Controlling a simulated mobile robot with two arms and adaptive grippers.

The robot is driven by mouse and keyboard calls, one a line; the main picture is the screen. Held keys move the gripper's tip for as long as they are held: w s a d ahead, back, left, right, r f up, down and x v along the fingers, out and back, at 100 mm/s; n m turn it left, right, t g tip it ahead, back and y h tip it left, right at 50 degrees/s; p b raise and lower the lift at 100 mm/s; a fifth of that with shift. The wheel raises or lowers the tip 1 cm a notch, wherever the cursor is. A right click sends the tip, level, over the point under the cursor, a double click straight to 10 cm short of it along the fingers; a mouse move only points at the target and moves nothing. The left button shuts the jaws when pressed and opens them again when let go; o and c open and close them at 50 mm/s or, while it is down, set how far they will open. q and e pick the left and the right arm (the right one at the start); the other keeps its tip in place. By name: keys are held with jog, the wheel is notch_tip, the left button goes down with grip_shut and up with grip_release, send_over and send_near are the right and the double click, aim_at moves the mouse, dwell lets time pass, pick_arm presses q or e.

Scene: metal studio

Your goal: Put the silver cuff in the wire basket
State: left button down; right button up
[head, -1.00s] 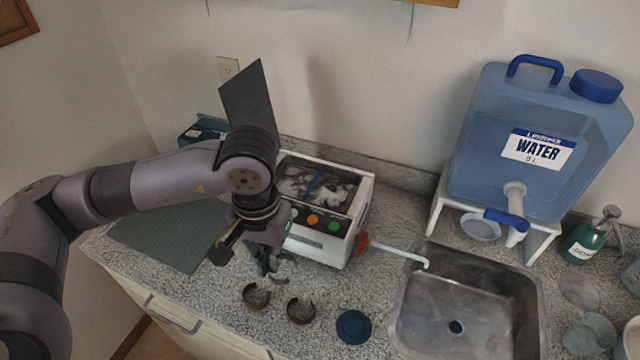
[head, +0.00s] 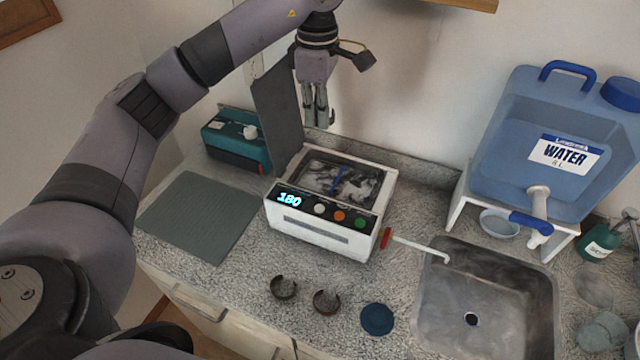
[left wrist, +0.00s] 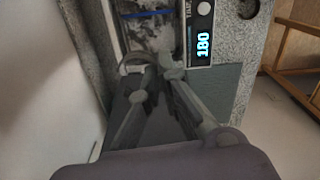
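My left gripper (head: 318,122) hangs fingers down above the back of the white machine, near the wall. In the left wrist view my left gripper (left wrist: 155,82) appears closed on a small grey C-shaped band, the silver cuff (left wrist: 133,57), at its fingertips. In the head view the cuff is too small to make out clearly. The white machine (head: 318,235) has an open tank with whitish, rippled contents and a blue bar (head: 343,181) across it. The wire basket's mesh cannot be made out; the blue bar may be part of it. My right gripper is not in view.
A brown-grey cuff (head: 283,289) and a reddish cuff (head: 326,302) lie on the front counter beside a blue disc (head: 377,319). A dark upright panel (head: 277,115) stands at the machine's left. A teal box (head: 232,146), green mat (head: 200,215), sink (head: 485,310) and water jug (head: 550,130) surround it.

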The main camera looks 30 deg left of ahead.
pick_arm(q)
notch_tip(320, 180, down, 14)
jog(key=shift+f+p, duration=0.2)
jog(key=shift+p, duration=1)
jog(key=shift+f, duration=0.7)
notch_tip(320, 180, down, 3)
jog(key=shift+f+p, duration=0.2)
jog(key=shift+p, duration=0.5)
jog(key=shift+f, duration=0.25)
jog(key=shift+f, duration=0.2)
jog(key=c, duration=2.1)
grip_release()
jog(key=shift+r, duration=0.1)
